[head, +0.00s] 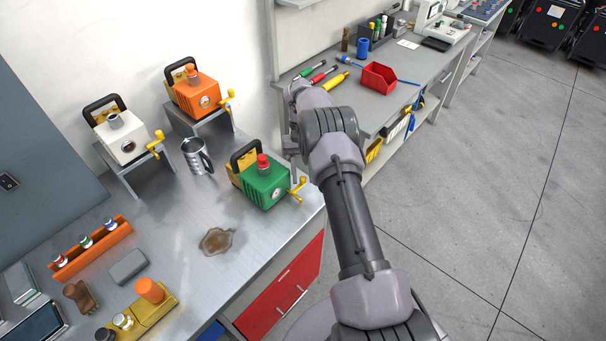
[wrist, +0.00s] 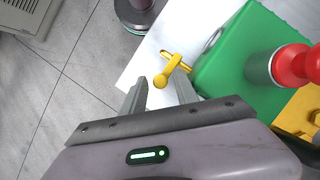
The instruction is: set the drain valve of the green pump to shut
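The green pump (head: 266,187) stands on the metal bench near its right edge, with a red knob (head: 263,160) on top and a black carry handle behind. Its yellow drain valve lever (head: 298,187) sticks out on the right side. In the wrist view the green pump (wrist: 230,62) fills the upper right, and the lever (wrist: 168,72) points down and slightly left in the picture. My gripper (wrist: 161,88) is open and empty. The lever's rounded end appears between the fingertips; I cannot tell the height gap. In the head view my arm hides most of the gripper.
A white pump (head: 124,140) and an orange pump (head: 197,93) stand on raised stands behind, with similar yellow levers. A metal mug (head: 196,157) stands left of the green pump. A brown spill (head: 216,241) lies in front. Another bench with a red bin (head: 379,82) is beyond.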

